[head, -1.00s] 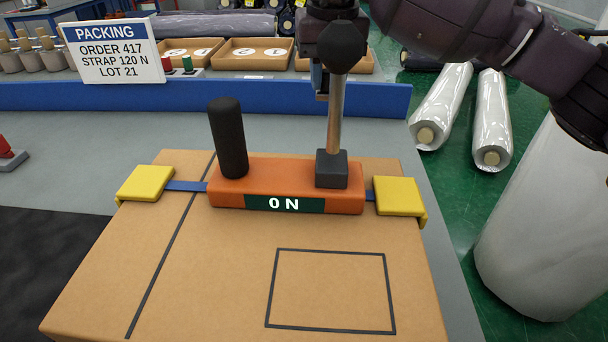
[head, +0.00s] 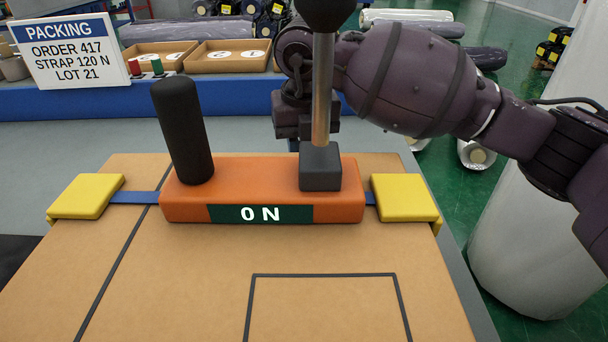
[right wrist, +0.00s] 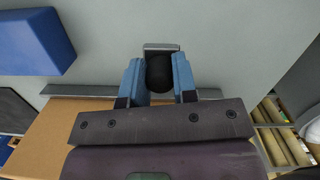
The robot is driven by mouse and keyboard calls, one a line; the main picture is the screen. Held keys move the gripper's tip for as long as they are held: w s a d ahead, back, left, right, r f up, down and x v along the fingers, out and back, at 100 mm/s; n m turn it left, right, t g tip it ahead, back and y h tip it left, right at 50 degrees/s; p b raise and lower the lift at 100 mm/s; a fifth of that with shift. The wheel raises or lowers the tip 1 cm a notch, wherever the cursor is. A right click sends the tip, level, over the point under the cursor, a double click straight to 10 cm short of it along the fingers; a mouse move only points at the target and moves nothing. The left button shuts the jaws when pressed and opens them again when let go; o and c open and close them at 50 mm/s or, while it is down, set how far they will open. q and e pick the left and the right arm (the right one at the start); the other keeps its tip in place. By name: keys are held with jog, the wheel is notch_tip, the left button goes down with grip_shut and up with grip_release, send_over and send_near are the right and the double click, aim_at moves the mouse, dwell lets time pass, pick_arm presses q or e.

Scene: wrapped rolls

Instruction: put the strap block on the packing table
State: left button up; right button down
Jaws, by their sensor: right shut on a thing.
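An orange strap tensioner (head: 262,188) lies across the top of a cardboard box (head: 200,290), its display reading 0 N. It has a black grip (head: 182,130) and an upright lever (head: 322,90) with a black knob. My right gripper (head: 305,125) is behind the lever, its fingertips hidden there. In the right wrist view, its blue fingers (right wrist: 158,82) are shut on a dark rounded thing (right wrist: 159,73) with a grey edge beyond it. I cannot tell whether this is the strap block. My left gripper is not in view.
Yellow corner pieces (head: 87,196) and (head: 405,200) sit on the box edges, joined to the tensioner by blue strap. The grey table (head: 80,145) has a blue rail (head: 60,104) behind it. A packing sign (head: 70,52) and trays (head: 226,57) stand beyond. A large pale roll (head: 535,230) stands at right.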

jog(key=shift+f, duration=0.15)
notch_tip(320, 180, down, 6)
jog(key=shift+r+b, duration=0.15)
jog(key=shift+b, duration=0.85)
jog(key=shift+r, duration=0.2)
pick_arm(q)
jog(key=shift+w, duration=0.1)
pick_arm(e)
jog(key=shift+f, duration=0.15)
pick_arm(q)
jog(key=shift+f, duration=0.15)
pick_arm(e)
jog(key=c, duration=0.9)
grip_release()
